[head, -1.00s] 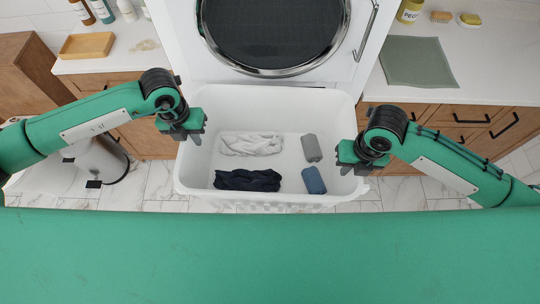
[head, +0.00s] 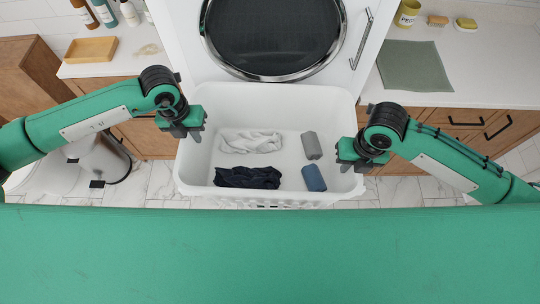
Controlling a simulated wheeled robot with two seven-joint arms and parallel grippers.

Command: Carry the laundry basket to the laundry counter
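The white laundry basket (head: 270,108) is in the middle of the head view, in front of a white front-loading machine. It holds a white cloth (head: 250,142), a dark navy cloth (head: 247,178), a grey roll (head: 311,145) and a blue roll (head: 314,178). My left gripper (head: 190,128) is at the basket's left rim and my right gripper (head: 350,160) at its right rim. Both look shut on the rim, though the finger tips are partly hidden. White-topped counters stand on the left (head: 125,60) and right (head: 475,75); I cannot tell which is the laundry counter.
The machine (head: 350,75) stands between the counters. The left counter bears a wooden tray (head: 90,50) and bottles. The right one has a green cloth (head: 414,65), a yellow cup (head: 407,13) and soap, with bare top around them. A white bin (head: 100,160) stands at left.

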